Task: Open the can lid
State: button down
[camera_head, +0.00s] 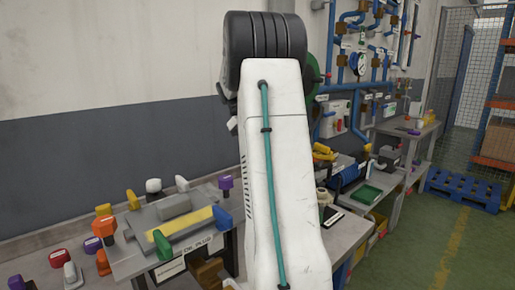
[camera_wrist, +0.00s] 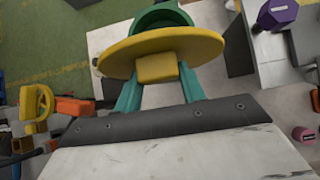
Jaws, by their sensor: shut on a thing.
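In the camera_wrist view my gripper (camera_wrist: 158,72) has two teal fingers shut on the yellow block-shaped handle (camera_wrist: 157,69) of a yellow round lid (camera_wrist: 125,54). A green round can-like body (camera_wrist: 160,14) shows just beyond the lid, with its rim partly in view. The lid overlaps it in the picture; I cannot tell whether the two touch. In the camera_head view my white arm hides the gripper and lid; I cannot identify the can there.
A bench (camera_head: 141,263) with several coloured knobs stands left in the camera_head view. Pipes with a gauge (camera_head: 358,63) are on the wall behind. A second bench (camera_head: 350,222) with a green tray (camera_head: 367,194) is right of my arm. A blue pallet (camera_head: 463,187) lies on the otherwise open floor.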

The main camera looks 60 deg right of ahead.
jog(key=shift+w+d+f+g+y, duration=0.15)
jog(key=shift+w+f+g, duration=0.1)
jog(key=shift+w+g, duration=0.15)
jog(key=shift+w+d+f+g+y, duration=0.1)
jog(key=shift+w+f+g+y, duration=0.1)
jog(key=shift+w+g, duration=0.2)
jog(key=c, duration=0.8)
grip_release()
jog(key=shift+c, duration=0.2)
jog(key=shift+r, duration=0.15)
